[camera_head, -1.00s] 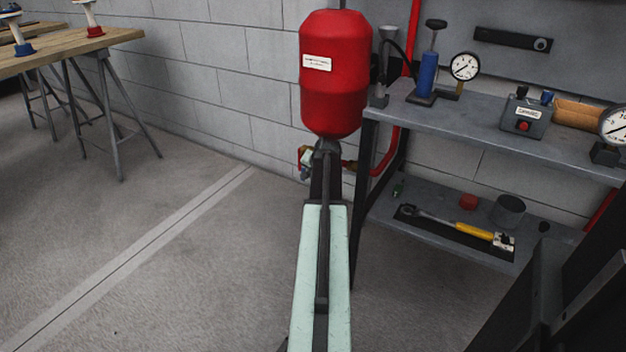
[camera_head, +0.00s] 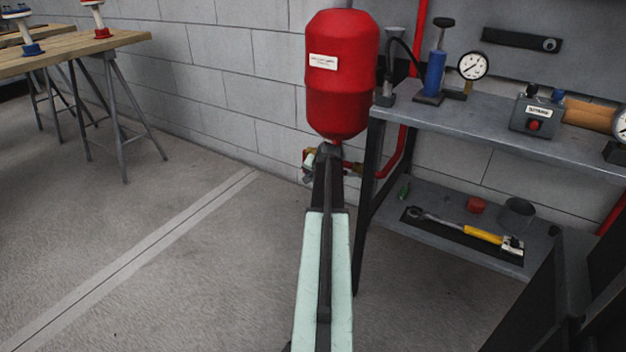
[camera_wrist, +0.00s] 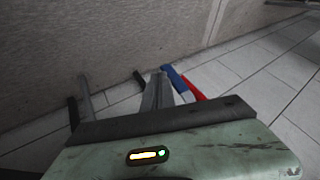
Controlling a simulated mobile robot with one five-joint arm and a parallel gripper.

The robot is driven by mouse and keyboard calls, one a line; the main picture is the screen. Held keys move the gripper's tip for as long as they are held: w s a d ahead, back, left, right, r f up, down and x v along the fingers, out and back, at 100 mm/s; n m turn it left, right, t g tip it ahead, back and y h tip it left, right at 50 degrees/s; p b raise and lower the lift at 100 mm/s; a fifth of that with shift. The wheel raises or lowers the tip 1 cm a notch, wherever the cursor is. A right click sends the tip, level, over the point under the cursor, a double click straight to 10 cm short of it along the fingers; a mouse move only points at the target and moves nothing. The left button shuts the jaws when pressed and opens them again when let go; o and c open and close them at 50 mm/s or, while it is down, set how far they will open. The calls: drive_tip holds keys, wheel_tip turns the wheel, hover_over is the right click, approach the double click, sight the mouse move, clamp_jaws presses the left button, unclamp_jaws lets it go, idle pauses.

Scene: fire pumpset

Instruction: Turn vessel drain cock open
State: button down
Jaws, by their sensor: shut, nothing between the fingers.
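The red vessel (camera_head: 341,75) hangs by the block wall, with a white label on its front. Below it, a small brass and red fitting (camera_head: 307,156) shows just left of my arm; its cock handle cannot be made out clearly. My arm reaches up to this spot and hides part of the pipework. In the wrist view my gripper (camera_wrist: 158,88) is shut and empty. A blue bar (camera_wrist: 176,82) and a red bar (camera_wrist: 194,90) lie close to the right of its fingers; I cannot tell whether they touch.
A grey shelf unit (camera_head: 450,108) stands to the right, with gauges and a blue pump on top and a yellow-handled wrench (camera_head: 470,231) below. A red pipe (camera_head: 394,155) runs behind its left leg. Floor to the left is free up to the wooden trestle table (camera_head: 75,48).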

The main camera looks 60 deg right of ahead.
drive_tip(key=shift+w+f, duration=0.15)
drive_tip(key=shift+w, duration=0.1)
drive_tip(key=shift+w+r, duration=0.15)
drive_tip(key=shift+w, duration=1.2)
drive_tip(key=shift+w+r, duration=0.15)
drive_tip(key=shift+w, duration=1.2)
drive_tip(key=shift+w+r+p, duration=0.15)
drive_tip(key=shift+w+p, duration=0.1)
drive_tip(key=shift+p, duration=0.05)
drive_tip(key=shift+s, duration=0.1)
